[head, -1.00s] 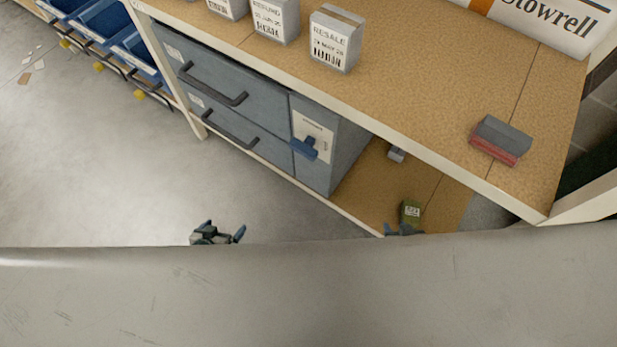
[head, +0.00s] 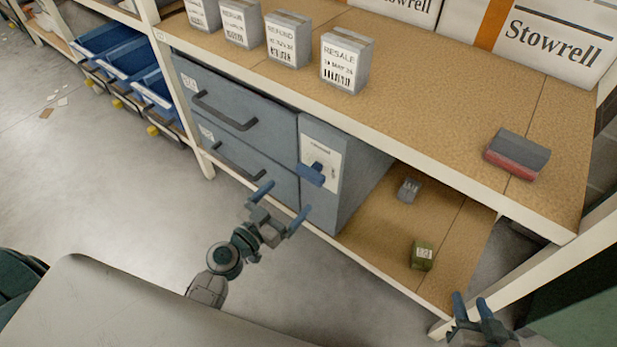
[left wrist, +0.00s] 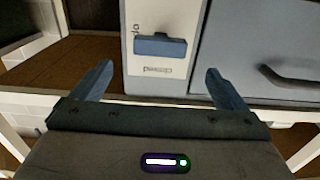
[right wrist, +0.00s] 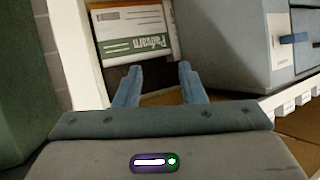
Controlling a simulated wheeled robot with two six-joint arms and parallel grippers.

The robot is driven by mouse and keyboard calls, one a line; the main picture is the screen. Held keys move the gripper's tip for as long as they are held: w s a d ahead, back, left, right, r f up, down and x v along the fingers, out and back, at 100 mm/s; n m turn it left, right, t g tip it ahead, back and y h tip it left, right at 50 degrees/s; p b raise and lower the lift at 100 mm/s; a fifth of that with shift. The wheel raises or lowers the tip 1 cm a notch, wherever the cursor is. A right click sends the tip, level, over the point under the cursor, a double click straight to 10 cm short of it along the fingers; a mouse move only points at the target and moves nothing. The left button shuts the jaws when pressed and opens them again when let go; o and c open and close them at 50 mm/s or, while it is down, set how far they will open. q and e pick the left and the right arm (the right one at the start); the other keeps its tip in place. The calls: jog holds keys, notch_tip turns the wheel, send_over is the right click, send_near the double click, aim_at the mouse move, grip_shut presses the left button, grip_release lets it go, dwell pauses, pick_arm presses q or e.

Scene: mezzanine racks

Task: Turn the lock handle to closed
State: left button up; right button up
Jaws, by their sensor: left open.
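The blue lock handle (head: 311,174) sits on a pale plate (head: 320,152) on the front of the grey drawer cabinet (head: 348,190). In the left wrist view the handle (left wrist: 160,46) lies crosswise, with upside-down "closed" lettering below it and partly hidden lettering at its left. The handle (right wrist: 293,38) also shows in the right wrist view. My left gripper (head: 282,200) is open and empty, in front of the cabinet, below and left of the handle, not touching it. My right gripper (head: 470,302) is by the rack's right leg, fingers apart and empty.
Grey labelled boxes (head: 346,65) and a red-grey block (head: 517,154) stand on the upper shelf. A green box (head: 422,255) and a small grey item (head: 408,190) lie on the lower shelf. Blue bins (head: 125,62) are at left. Floor before the cabinet is clear.

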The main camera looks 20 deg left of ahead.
aim_at(307, 178)
pick_arm(q)
jog(key=p+x, duration=0.1)
jog(key=x, duration=0.2)
jog(key=shift+w+d+r, duration=0.1)
jog(key=shift+w+r, duration=0.05)
jog(key=shift+w, duration=0.05)
jog(key=p+x, duration=0.1)
jog(key=x, duration=0.3)
jog(key=shift+w+d+p, duration=0.2)
jog(key=shift+w+p, duration=0.1)
jog(key=shift+w, duration=0.25)
pick_arm(e)
jog(key=shift+s+d+f+n+g, duration=0.1)
jog(key=shift+s+f+g, duration=0.3)
jog(key=shift+s+g, duration=0.4)
jog(key=shift+s+f+n+g, duration=0.1)
jog(key=shift+s+f+g, duration=0.3)
jog(key=shift+s+g, duration=0.35)
jog(key=shift+s+d+f+n+g, duration=0.1)
jog(key=shift+s+f+g, duration=0.3)
jog(key=shift+s+g, duration=0.35)
pick_arm(q)
jog(key=shift+f, duration=0.25)
pick_arm(e)
jog(key=shift+w, duration=0.1)
pick_arm(q)
jog(key=c, duration=1)
